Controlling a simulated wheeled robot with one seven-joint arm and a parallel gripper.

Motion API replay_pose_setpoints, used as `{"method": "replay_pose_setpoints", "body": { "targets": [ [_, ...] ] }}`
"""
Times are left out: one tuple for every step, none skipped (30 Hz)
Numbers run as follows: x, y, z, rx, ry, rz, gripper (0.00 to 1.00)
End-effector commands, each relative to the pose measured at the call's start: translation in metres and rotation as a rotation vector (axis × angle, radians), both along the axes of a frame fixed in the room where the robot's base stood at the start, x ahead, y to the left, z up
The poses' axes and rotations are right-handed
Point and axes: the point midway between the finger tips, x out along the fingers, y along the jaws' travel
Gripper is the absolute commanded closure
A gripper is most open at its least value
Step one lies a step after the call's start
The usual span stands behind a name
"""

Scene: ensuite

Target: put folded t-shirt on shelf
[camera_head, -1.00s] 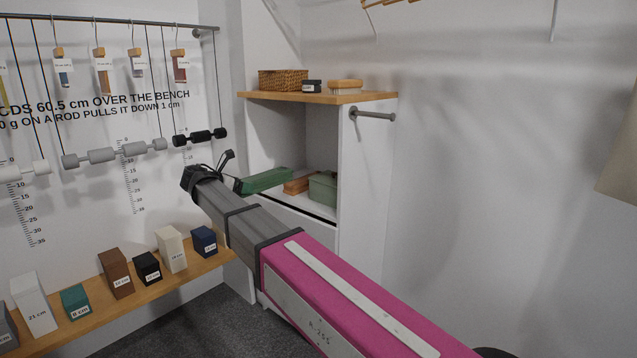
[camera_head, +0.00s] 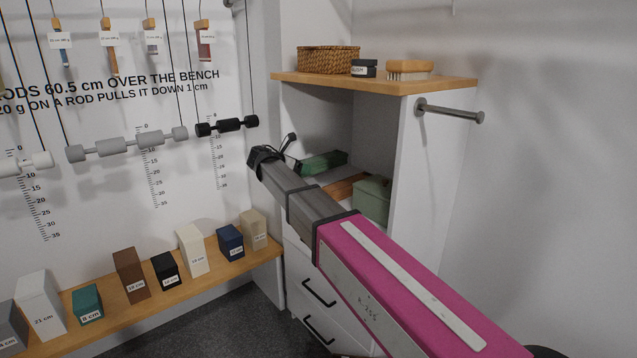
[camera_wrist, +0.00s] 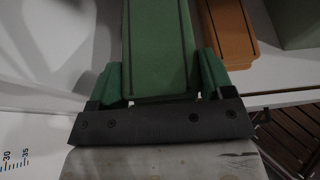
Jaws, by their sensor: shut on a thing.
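The green folded t-shirt (camera_head: 323,162) is at the open compartment of the white shelf unit. In the wrist view the t-shirt (camera_wrist: 160,50) lies lengthwise between the two green fingers of my gripper (camera_wrist: 163,82), which is shut on its near end. The compartment's white shelf (camera_wrist: 260,78) shows below and to the right of it. I cannot tell whether the t-shirt touches the shelf. A brown folded item (camera_wrist: 228,35) lies just right of the t-shirt.
A grey-green box (camera_head: 371,198) stands at the compartment's right. A wooden top (camera_head: 380,82) above carries a basket (camera_head: 328,60), a dark tin and a brush. A metal rod (camera_head: 450,112) juts from the right side panel. A bench (camera_head: 150,297) with several blocks runs left.

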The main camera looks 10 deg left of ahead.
Motion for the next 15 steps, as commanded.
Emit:
{"method": "replay_pose_setpoints", "body": {
  "targets": [
    [0.011,-0.006,-0.007,-0.001,0.001,-0.003,0.53],
    [0.015,-0.009,-0.01,-0.001,0.001,-0.001,0.53],
    [0.022,-0.013,-0.014,-0.001,0.0,-0.002,0.53],
    [0.027,-0.016,-0.018,-0.001,0.0,-0.002,0.53],
    [0.031,-0.019,-0.021,-0.001,0.0,-0.002,0.53],
    [0.036,-0.022,-0.025,-0.002,0.0,-0.001,0.53],
    [0.04,-0.024,-0.027,-0.002,0.0,-0.001,0.53],
    [0.043,-0.026,-0.03,-0.002,0.0,-0.001,0.53],
    [0.046,-0.028,-0.032,-0.002,0.0,-0.001,0.53],
    [0.048,-0.03,-0.033,-0.002,0.0,-0.001,0.53],
    [0.049,-0.031,-0.034,-0.001,-0.001,0.0,0.53],
    [0.051,-0.032,-0.035,-0.001,-0.001,0.0,0.53],
    [0.051,-0.033,-0.036,-0.001,-0.001,0.0,0.53],
    [0.052,-0.033,-0.037,0.0,-0.001,0.001,0.53],
    [0.052,-0.033,-0.039,0.0,-0.001,0.001,0.53]
  ]
}}
